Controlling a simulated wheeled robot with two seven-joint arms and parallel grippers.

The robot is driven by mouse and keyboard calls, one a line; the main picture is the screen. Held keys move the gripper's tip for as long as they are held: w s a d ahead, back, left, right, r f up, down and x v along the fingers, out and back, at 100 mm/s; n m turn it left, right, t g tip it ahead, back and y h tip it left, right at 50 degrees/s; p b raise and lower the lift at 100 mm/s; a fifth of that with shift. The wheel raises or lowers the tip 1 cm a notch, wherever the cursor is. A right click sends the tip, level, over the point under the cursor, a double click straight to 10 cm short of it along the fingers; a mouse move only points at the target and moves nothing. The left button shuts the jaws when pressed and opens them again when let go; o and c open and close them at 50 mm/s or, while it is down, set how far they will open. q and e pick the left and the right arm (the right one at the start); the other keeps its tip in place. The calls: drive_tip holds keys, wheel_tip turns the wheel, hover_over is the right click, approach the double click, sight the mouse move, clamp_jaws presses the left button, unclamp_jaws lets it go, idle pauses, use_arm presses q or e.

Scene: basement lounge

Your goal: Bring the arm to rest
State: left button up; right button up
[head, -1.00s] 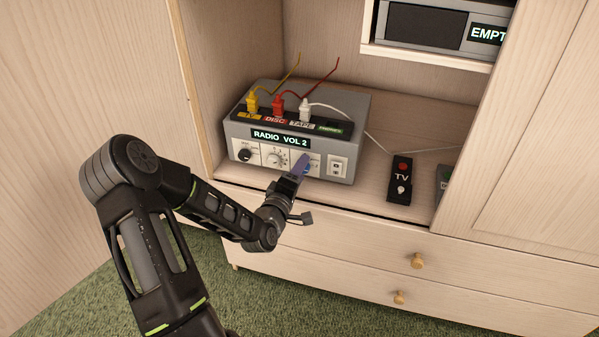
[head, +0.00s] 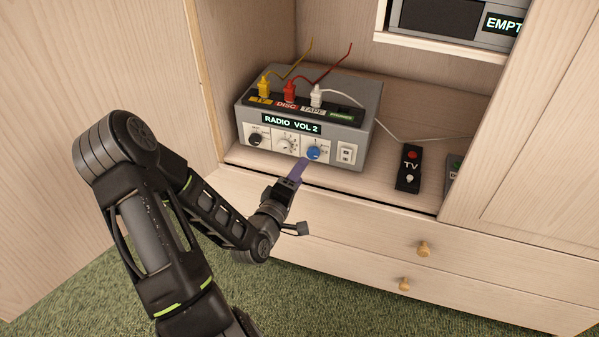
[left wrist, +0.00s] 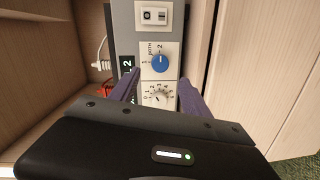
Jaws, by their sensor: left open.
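My left gripper (head: 298,172) is in front of the grey radio unit (head: 364,112), just below its blue knob (head: 314,152). In the left wrist view its two purple fingers (left wrist: 160,88) are spread apart with nothing between them. The blue knob (left wrist: 160,63) lies beyond the fingertips, clear of them. The left arm (head: 160,235) comes in from the left, bent at the elbow. The unit's display (head: 291,125) reads "RADIO VOL 2". My right gripper is not in view.
The unit stands on a cabinet shelf (head: 385,190), with yellow, red and white plugs on top. Drawers with wooden knobs (head: 424,249) are below. A side panel (head: 90,60) stands at left. Green carpet (head: 330,305) shows in front.

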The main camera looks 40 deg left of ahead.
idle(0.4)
use_arm(q)
drive_tip(key=s+d+f+m+g+h, duration=0.25)
drive_tip(key=d+f+g, duration=0.2)
drive_tip(key=f, duration=0.45)
drive_tip(key=s+d+f+m+g+h, duration=0.25)
drive_tip(key=d+f+m, duration=0.2)
drive_tip(key=f, duration=0.35)
drive_tip(key=s+d+f+m+g+h, duration=0.1)
drive_tip(key=s+d+f+m+g, duration=0.2)
drive_tip(key=s+d, duration=0.35)
drive_tip(key=s+d+f+m+g+h, duration=0.1)
drive_tip(key=s+d+f+m+g, duration=0.25)
drive_tip(key=d, duration=0.65)
drive_tip(key=s+d+f+m+g+h, duration=0.2)
drive_tip(key=s+d+m, duration=0.1)
drive_tip(key=s+d, duration=0.4)
wheel_tip(320, 180, up, 20)
drive_tip(key=w+d+p, duration=0.1)
drive_tip(key=p, duration=1.8)
drive_tip(key=shift+d+f+p, duration=0.15)
drive_tip(key=shift+d+p, duration=0.1)
drive_tip(key=shift+p, duration=0.15)
drive_tip(key=shift+w+f, duration=0.1)
drive_tip(key=shift+a, duration=0.1)
